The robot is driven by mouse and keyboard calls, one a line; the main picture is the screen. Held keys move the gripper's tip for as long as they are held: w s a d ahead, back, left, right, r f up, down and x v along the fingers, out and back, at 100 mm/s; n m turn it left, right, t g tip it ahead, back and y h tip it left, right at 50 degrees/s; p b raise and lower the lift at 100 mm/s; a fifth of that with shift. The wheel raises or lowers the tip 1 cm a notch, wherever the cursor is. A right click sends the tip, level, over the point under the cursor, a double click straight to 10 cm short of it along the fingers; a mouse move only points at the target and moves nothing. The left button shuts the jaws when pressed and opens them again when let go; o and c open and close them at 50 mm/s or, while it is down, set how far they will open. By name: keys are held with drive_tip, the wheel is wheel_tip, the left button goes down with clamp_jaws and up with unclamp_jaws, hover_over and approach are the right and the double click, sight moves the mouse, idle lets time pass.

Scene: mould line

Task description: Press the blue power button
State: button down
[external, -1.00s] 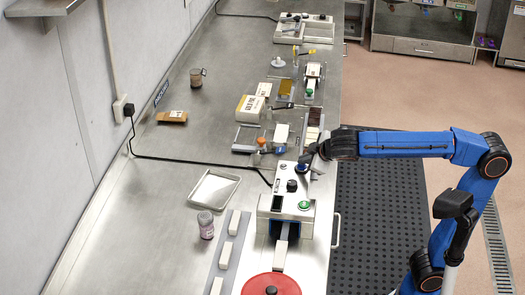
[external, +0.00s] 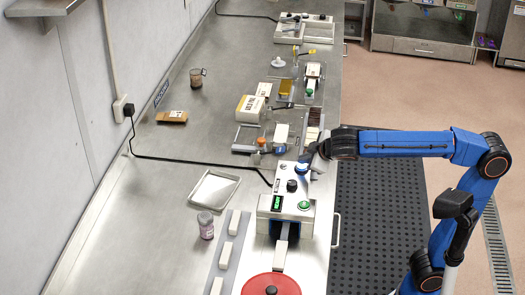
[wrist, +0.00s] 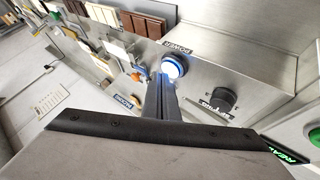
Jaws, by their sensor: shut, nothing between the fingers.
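The blue power button (external: 301,168) is on the top face of the white control machine (external: 268,203), at its far end. In the wrist view the button (wrist: 173,66) glows white with a blue ring, beside a POWER label (wrist: 178,48). My gripper (external: 314,163) is shut and empty, just to the right of the button in the external view. In the wrist view its fingertips (wrist: 163,80) are right at the button's near edge; I cannot tell whether they touch it. The machine's small display (external: 277,202) is lit green, and the wrist view shows part of its green text (wrist: 285,153).
A black knob (wrist: 222,99) and a green button (external: 304,205) are on the same machine. A red disc (external: 271,285) lies in front of it. An empty metal tray (external: 213,190) and a jar (external: 205,225) stand to the left. Bare steel table (external: 130,220) lies further left.

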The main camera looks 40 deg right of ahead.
sight(304, 167)
drive_tip(key=shift+r, duration=3)
drive_tip(key=s+d+f+m+g, duration=0.2)
drive_tip(key=s+d+f, duration=0.1)
drive_tip(key=d+f, duration=0.65)
drive_tip(key=s+d+f+m+g, duration=0.1)
drive_tip(key=s+d+f, duration=0.35)
drive_tip(key=d, duration=0.75)
drive_tip(key=s+d+f+m, duration=0.1)
drive_tip(key=s+d+f, duration=0.2)
drive_tip(key=f, duration=0.3)
drive_tip(key=s+d+f+m+g, duration=0.1)
drive_tip(key=s+d+f+m, duration=0.1)
drive_tip(key=s+d+f, duration=0.2)
drive_tip(key=s+d+f+m, duration=0.2)
drive_tip(key=s+f, duration=0.3)
drive_tip(key=f, duration=0.5)
drive_tip(key=shift+d, duration=0.8)
drive_tip(key=shift+s+r, duration=0.1)
